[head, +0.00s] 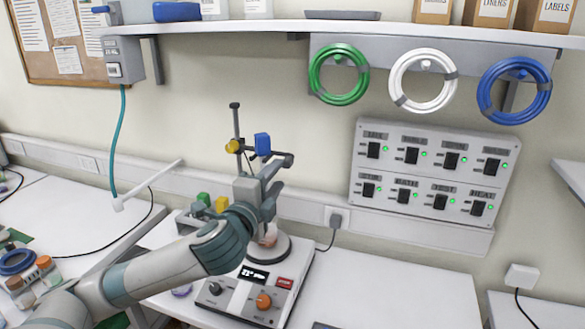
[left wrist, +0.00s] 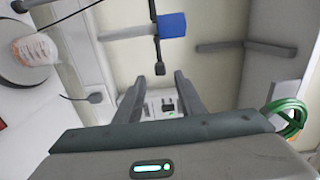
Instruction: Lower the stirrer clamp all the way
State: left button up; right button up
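The stirrer (head: 240,297) is a white box with an orange knob and a small display, standing on the bench. A dark upright rod (head: 236,122) rises behind my left arm. A blue block (head: 262,144) and a yellow knob (head: 232,146) sit on the clamp parts by the rod. The blue block (left wrist: 172,24) also shows in the left wrist view, beyond the fingertips. My left gripper (left wrist: 160,82) is open, with nothing between its fingers. In the head view the left gripper (head: 272,172) is just below the blue block and partly hides the clamp. My right gripper is not in view.
A glass beaker (head: 268,236) with pinkish contents stands on the stirrer's round plate, partly hidden by my gripper. A switch panel (head: 430,178) with green lights is on the wall to the right. The bench (head: 400,290) right of the stirrer is mostly clear.

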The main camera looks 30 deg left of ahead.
aim_at(293, 157)
pick_arm(q)
jog(key=b+x, duration=0.6)
jog(key=x, duration=0.6)
jog(key=shift+w, duration=0.15)
dwell(0.3)
grip_shut()
